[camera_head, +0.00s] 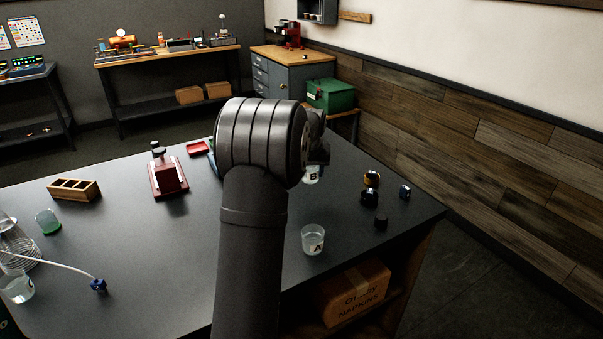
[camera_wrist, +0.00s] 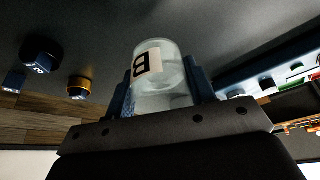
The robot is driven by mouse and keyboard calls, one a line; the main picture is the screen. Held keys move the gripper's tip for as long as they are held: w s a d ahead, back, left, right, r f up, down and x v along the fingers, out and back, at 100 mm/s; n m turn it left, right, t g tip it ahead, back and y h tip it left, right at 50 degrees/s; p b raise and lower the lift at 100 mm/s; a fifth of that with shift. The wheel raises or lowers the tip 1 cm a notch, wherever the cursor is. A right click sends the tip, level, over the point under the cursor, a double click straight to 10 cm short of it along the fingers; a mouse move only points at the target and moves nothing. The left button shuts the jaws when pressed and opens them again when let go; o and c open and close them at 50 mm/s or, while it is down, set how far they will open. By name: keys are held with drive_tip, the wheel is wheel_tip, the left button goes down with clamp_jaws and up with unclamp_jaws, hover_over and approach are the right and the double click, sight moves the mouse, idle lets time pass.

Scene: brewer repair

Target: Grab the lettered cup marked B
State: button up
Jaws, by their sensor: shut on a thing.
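The clear cup marked B (camera_wrist: 165,62) sits between the two blue fingers of my gripper (camera_wrist: 160,87) in the wrist view, with its black B on a white label facing the camera. My gripper is shut on it. In the head view, part of cup B (camera_head: 312,176) shows just below my wrist, and my arm hides much of the gripper. I cannot tell whether the cup touches the table. A second clear cup, marked A (camera_head: 313,240), stands upright on the dark table (camera_head: 370,260), nearer the camera.
Several small dark and gold parts, one a gold-ringed piece (camera_head: 371,179) and one a blue cube (camera_head: 405,191), lie right of cup B. A red press (camera_head: 167,175), a wooden box (camera_head: 75,190) and a green-bottomed cup (camera_head: 48,222) stand to the left.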

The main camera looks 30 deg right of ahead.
drive_tip(key=s+d+r, duration=0.2)
drive_tip(key=s+r, duration=0.1)
drive_tip(key=s, duration=0.2)
drive_tip(key=shift+s+d+r, duration=0.2)
drive_tip(key=shift+d+r, duration=0.05)
idle(0.4)
